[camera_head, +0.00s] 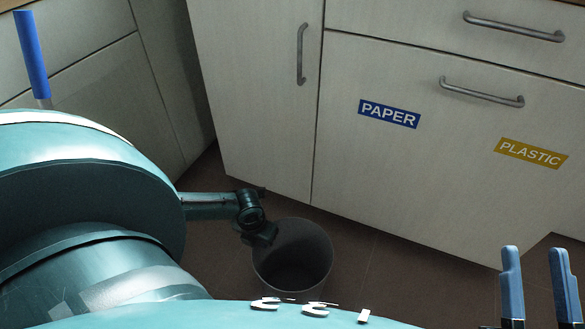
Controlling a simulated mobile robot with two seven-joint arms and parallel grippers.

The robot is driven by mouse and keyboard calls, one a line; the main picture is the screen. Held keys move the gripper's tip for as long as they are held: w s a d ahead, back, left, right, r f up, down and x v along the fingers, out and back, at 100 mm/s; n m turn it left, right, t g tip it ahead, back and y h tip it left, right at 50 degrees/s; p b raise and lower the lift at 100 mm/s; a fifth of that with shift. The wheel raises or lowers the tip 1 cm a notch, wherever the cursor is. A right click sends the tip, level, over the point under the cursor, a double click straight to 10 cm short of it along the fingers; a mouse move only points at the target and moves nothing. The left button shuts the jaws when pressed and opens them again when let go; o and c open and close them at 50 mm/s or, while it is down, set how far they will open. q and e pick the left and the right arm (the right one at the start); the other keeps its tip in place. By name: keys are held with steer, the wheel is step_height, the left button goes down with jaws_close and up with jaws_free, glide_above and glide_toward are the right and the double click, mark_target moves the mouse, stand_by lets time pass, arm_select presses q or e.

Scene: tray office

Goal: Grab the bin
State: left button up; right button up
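The bin (318,262) is a dark grey round container standing upright on the brown floor in front of the cabinets. Its open mouth faces up and the inside looks empty. My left arm comes in from the left, and its dark end with my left gripper (262,234) overlaps the bin's upper-left rim. The fingers are too small and dark to show whether they are open, or whether they touch the rim. My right gripper (538,284) is at the lower right, with two blue fingers pointing up, apart and empty, well away from the bin.
Pale cabinets stand behind the bin, with a PAPER label (389,114), a PLASTIC label (531,153) and metal handles (482,92). A blue rod-like thing (31,55) stands at the upper left, its lower end hidden. The brown floor (400,272) right of the bin is clear.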

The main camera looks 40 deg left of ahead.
arm_select(q)
jaws_close()
stand_by(1.1)
